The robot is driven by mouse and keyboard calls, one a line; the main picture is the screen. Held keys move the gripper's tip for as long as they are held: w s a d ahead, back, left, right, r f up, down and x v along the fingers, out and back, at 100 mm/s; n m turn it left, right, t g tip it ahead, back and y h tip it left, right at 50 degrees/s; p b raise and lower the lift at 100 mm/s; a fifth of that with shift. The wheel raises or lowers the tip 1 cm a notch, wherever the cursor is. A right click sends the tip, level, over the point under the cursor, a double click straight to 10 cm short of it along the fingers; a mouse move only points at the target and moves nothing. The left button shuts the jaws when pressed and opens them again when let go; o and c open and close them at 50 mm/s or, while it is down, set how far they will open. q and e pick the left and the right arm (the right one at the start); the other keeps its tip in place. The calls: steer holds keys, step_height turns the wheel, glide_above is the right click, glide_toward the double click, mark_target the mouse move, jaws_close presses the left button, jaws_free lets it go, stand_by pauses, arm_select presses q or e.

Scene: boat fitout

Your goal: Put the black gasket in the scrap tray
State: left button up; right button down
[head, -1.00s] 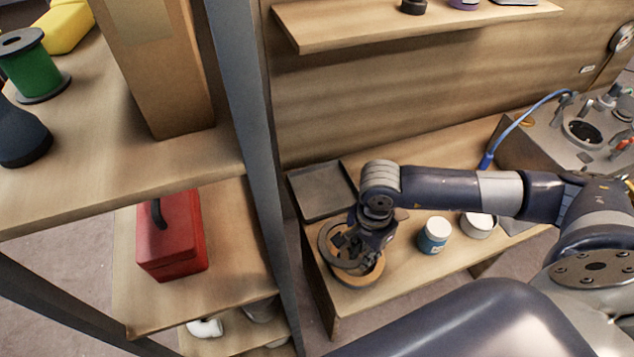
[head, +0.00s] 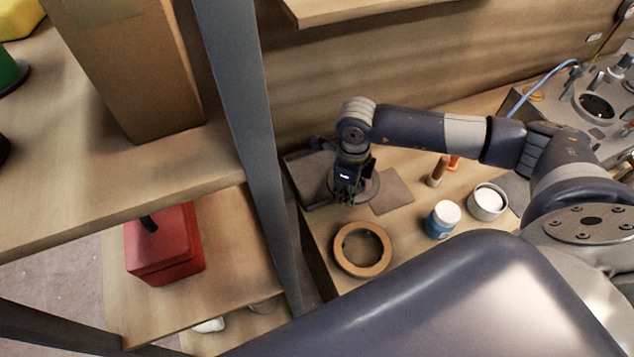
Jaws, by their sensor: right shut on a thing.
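The black gasket (head: 373,190) is a dark, thin ring. My right gripper (head: 347,196) is shut on it, and the gripper hides part of it. The scrap tray (head: 301,165) is a dark, shallow square tray at the back left of the bench. The gripper and gasket appear in front of the tray's right side and partly cover it. I cannot tell how high the gasket is or how much of it is over the tray. My left gripper is not in view.
A tan ring (head: 362,249) lies on the bench (head: 405,230) in front of the gripper. A blue-and-white jar (head: 442,220), a round tin (head: 487,202) and a flat grey-brown sheet (head: 392,191) are to the right. A shelf post (head: 243,120) stands left of the bench.

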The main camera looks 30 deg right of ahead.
steer(key=b, duration=0.2)
glide_above(316, 191)
steer(key=shift+s+f, duration=0.15)
steer(key=shift+f, duration=0.45)
steer(key=shift+f+b, duration=1.15)
steer(key=shift+f, duration=0.45)
steer(key=shift+f, duration=0.1)
steer(key=c, duration=1.5)
jaws_free()
